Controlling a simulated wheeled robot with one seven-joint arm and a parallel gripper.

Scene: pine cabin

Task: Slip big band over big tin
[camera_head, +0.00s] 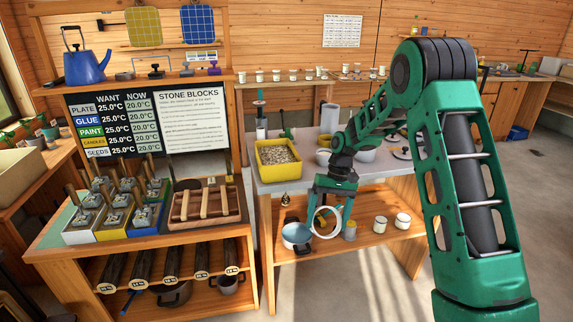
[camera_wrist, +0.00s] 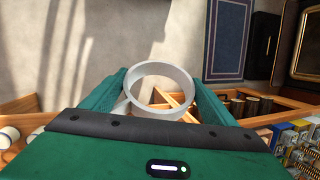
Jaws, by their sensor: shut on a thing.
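My gripper (camera_head: 331,209) hangs in front of the workbench, fingers pointing down. It is shut on a white band (camera_head: 325,208), an open ring. In the wrist view the band (camera_wrist: 160,70) sits between both fingers of the gripper (camera_wrist: 162,92), its opening facing the camera and empty. Two pale tins (camera_head: 380,223) and (camera_head: 402,221) stand apart on the bench's lower shelf, right of the gripper. I cannot tell which is the big tin.
A yellow tub (camera_head: 278,160) of pale pieces stands on the bench top (camera_head: 290,184). The stone-block stand (camera_head: 90,252) is at left. Open floor (camera_head: 335,290) lies in front of the bench.

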